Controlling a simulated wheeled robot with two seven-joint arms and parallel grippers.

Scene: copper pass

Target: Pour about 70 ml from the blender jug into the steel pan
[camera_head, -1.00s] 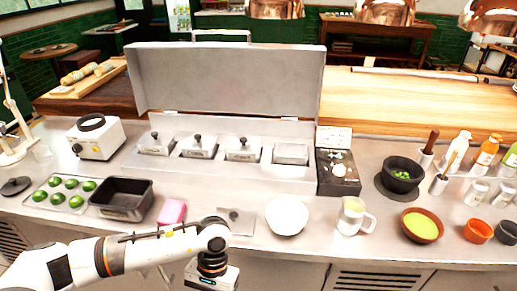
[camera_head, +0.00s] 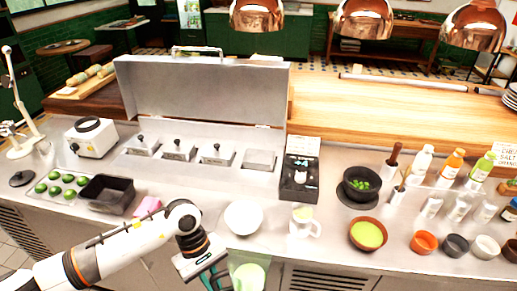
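The blender jug (camera_head: 249,277), clear with green liquid in it, is at the bottom edge in the head view, partly cut off. My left gripper (camera_head: 212,278) is beside its left side, at a teal handle-like part, and appears shut on it; the fingertips are partly hidden. The jug is in front of the counter's near edge. The steel pan (camera_head: 260,160) is the rightmost in the row of the steel station, without a knobbed lid; its inside is hard to make out. My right gripper is not in view.
Several lidded pans (camera_head: 179,150) fill the rest of the row under the raised steel cover (camera_head: 200,92). A white bowl (camera_head: 243,218) and a glass measuring cup (camera_head: 304,222) stand between jug and pan. A black control box (camera_head: 299,178) is right of the pan.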

